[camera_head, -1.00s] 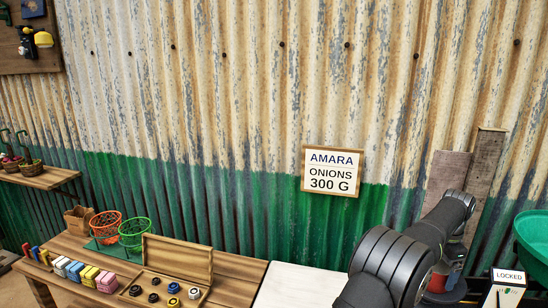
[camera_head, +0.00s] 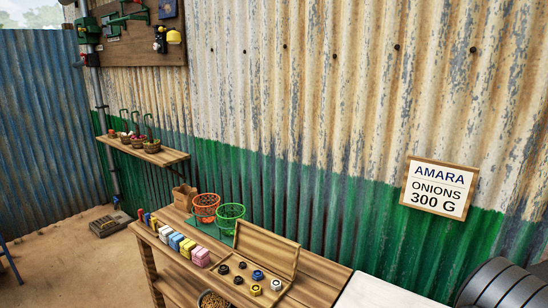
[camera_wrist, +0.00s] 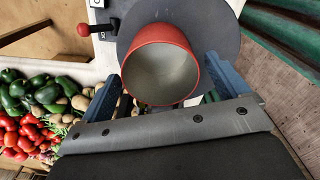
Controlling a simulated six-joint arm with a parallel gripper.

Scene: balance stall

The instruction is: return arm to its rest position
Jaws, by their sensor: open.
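In the wrist view my gripper (camera_wrist: 165,78) is open, its two blue fingers spread apart. A red cup (camera_wrist: 132,80) with a grey, empty-looking inside lies beyond and between the fingers, over a dark round plate (camera_wrist: 218,32). I cannot tell whether a finger touches the cup. In the head view only a dark part of my arm (camera_head: 505,286) shows at the bottom right corner; my gripper is out of that view.
Tomatoes (camera_wrist: 20,135) and green peppers (camera_wrist: 40,90) lie left in the wrist view, near a red-knobbed lever (camera_wrist: 84,30). The head view shows a bench with an orange basket (camera_head: 206,204), a green basket (camera_head: 230,214), a weight box (camera_head: 268,250) and a wall sign (camera_head: 439,188).

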